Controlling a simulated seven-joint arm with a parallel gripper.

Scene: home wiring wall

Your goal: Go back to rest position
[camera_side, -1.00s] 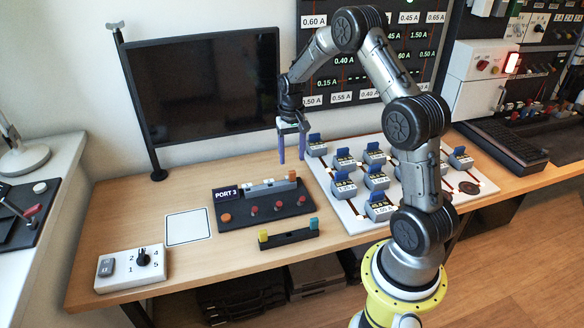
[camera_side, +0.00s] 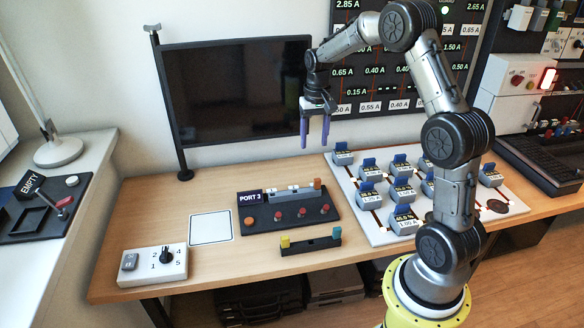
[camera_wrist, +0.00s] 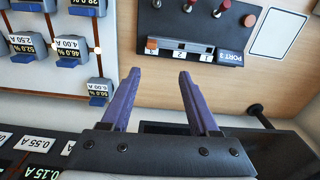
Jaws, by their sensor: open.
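My gripper (camera_side: 315,130) hangs above the back of the table in the side view, its two purple fingers pointing down. It is open and nothing is between the fingers. In the wrist view the gripper (camera_wrist: 154,85) shows its fingers apart, with bare table between and beyond them. It is clear of the PORT 3 panel (camera_side: 254,218) and the board of grey and blue modules (camera_side: 375,232).
A dark monitor (camera_side: 240,90) stands behind the table on the left. A white dial box (camera_side: 128,280), a white square pad (camera_side: 210,228) and a black bar with yellow and teal ends (camera_side: 312,246) are on the table. A keyboard (camera_side: 540,165) lies at right.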

